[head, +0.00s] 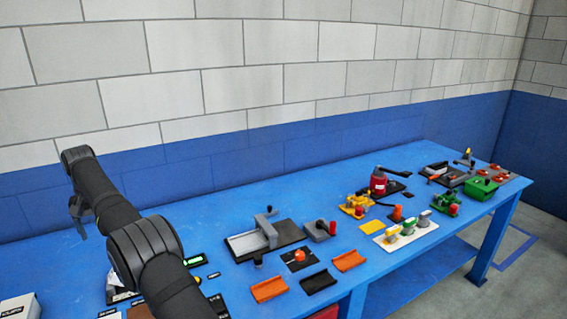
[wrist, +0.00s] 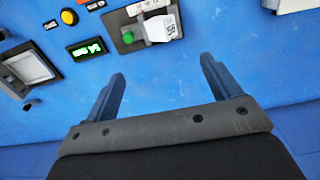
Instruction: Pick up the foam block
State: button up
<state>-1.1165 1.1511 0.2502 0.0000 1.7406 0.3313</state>
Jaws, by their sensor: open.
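I cannot make out with certainty which thing is the foam block; a flat yellow piece (head: 373,227) lies on the table right of centre in the head view. My gripper (wrist: 163,68) is open, with two blue fingers wide apart and nothing between them. In the head view my gripper (head: 80,222) hangs at the far left, above the table's left end, far from the yellow piece. A white block with dark digits (wrist: 168,29) sits in a dark device beyond the fingertips in the wrist view.
The blue table (head: 200,215) runs along a wall. A green display (wrist: 85,47), yellow button (wrist: 69,16) and framed grey panel (wrist: 30,68) lie left of the fingers. Orange channel pieces (head: 268,289), a red canister (head: 378,182) and several fixtures crowd the middle and right. The back strip is clear.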

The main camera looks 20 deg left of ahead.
jog(key=shift+c, duration=1.3)
jog(key=m+g+y, duration=0.2)
jog(key=m, duration=1.6)
send_near(116, 294)
jog(key=w, duration=0.1)
jog(key=w+a+r, duration=0.1)
jog(key=w, duration=0.1)
jog(key=shift+w+a+r, duration=0.1)
jog(key=shift+w+r, duration=0.1)
jog(key=shift+w, duration=0.1)
jog(key=shift+s+a+x, duration=0.1)
jog(key=shift+s+x, duration=0.05)
jog(key=shift+x, duration=1.2)
jog(key=shift+s+a+x, duration=0.1)
jog(key=shift+x, duration=1.2)
jog(key=c, duration=1.2)
jog(key=shift+o, duration=0.2)
jog(key=shift+r, duration=0.1)
